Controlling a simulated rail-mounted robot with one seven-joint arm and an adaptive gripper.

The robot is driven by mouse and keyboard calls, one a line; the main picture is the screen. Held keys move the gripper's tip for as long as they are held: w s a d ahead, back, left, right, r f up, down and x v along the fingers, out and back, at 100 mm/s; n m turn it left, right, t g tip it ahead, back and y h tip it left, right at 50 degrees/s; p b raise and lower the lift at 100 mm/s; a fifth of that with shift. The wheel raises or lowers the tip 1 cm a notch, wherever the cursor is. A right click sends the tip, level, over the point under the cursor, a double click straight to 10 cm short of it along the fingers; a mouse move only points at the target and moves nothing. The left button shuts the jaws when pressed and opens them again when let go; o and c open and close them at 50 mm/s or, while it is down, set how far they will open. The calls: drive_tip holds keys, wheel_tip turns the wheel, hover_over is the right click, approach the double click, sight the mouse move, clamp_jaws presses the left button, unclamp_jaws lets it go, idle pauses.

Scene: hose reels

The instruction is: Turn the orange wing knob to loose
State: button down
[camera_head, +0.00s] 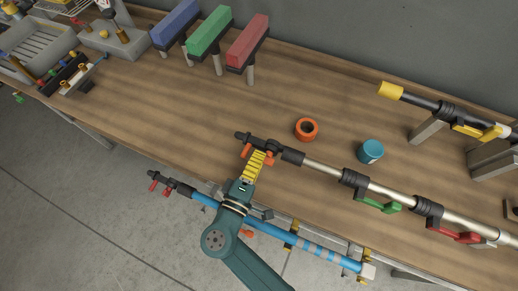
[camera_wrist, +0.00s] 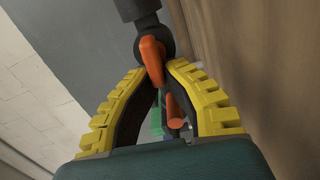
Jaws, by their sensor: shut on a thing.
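The orange wing knob (camera_head: 246,151) sits near the black left end of a silver pole (camera_head: 325,169) that lies along the table's front. My gripper (camera_head: 263,153), with yellow ribbed fingers, reaches it from the front edge, and its fingertips are at the knob. In the wrist view the gripper (camera_wrist: 162,72) has its fingertips closed in on the orange wing knob (camera_wrist: 152,55). Another orange piece (camera_wrist: 174,108) shows between the fingers, lower down. The fingers hide part of the knob, so its turn angle cannot be told.
A blue pole (camera_head: 285,239) with red wings at its left end runs along the front edge, under my arm. An orange ring (camera_head: 306,129) and a teal cylinder (camera_head: 370,151) stand behind the silver pole. Green (camera_head: 380,206) and red (camera_head: 455,236) levers sit along it. The table's middle is clear.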

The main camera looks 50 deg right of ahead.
drive_tip(key=shift+f+n+p, duration=0.3)
drive_tip(key=shift+n+p, duration=0.5)
drive_tip(key=shift+n, duration=0.6)
drive_tip(key=shift+f, duration=0.1)
drive_tip(key=c, duration=1.1)
unclamp_jaws()
drive_tip(key=shift+d, duration=0.1)
drive_tip(key=v, duration=1.2)
